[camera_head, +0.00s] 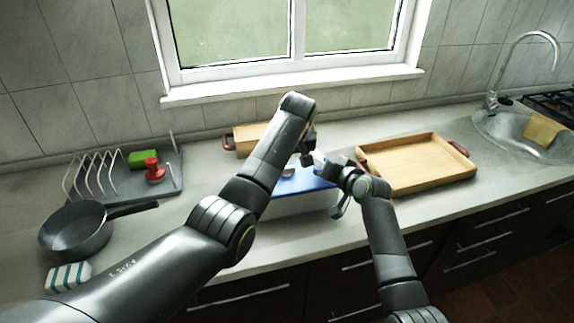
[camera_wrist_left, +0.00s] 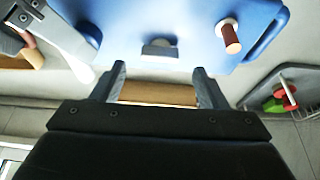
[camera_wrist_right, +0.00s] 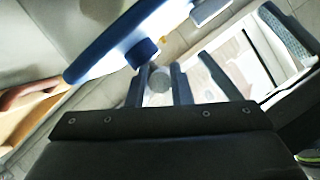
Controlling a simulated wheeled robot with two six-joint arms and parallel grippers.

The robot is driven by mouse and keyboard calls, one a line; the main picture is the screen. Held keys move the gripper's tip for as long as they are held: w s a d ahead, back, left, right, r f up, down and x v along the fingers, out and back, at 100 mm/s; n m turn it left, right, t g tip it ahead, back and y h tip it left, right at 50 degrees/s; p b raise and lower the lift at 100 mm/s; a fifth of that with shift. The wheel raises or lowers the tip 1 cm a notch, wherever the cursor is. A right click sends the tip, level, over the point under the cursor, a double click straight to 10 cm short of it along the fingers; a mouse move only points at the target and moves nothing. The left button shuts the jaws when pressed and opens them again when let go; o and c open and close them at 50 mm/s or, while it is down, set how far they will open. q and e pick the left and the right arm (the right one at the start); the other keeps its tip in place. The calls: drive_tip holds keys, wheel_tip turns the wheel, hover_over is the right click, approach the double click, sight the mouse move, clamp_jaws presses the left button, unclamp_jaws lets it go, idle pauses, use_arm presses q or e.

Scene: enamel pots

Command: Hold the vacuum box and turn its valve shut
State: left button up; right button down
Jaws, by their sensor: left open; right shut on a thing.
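The vacuum box has a blue lid (camera_head: 303,180) and a pale body (camera_head: 298,204), standing on the counter between my arms. In the left wrist view, the lid (camera_wrist_left: 190,22) carries a grey knob-like part (camera_wrist_left: 159,48), perhaps the valve, and a white and brown peg (camera_wrist_left: 230,38). My left gripper (camera_wrist_left: 160,78) is open and empty, its fingers short of the grey part. My right gripper (camera_wrist_right: 160,85) is shut at the box's right end, by a blue block (camera_wrist_right: 143,52) under the lid's edge. A grey round part (camera_wrist_right: 158,79) shows between its fingers. The exact grip is partly hidden.
A wooden tray (camera_head: 418,170) stands right of the box. A wooden piece (camera_head: 249,137) lies behind it. A grey rack (camera_head: 125,176) holding a green block (camera_head: 142,158) and a red piece (camera_head: 155,170), a pan (camera_head: 76,232) and a striped sponge (camera_head: 68,276) are on the left.

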sight(287, 170)
use_arm(q)
drive_tip(key=shift+x, duration=2)
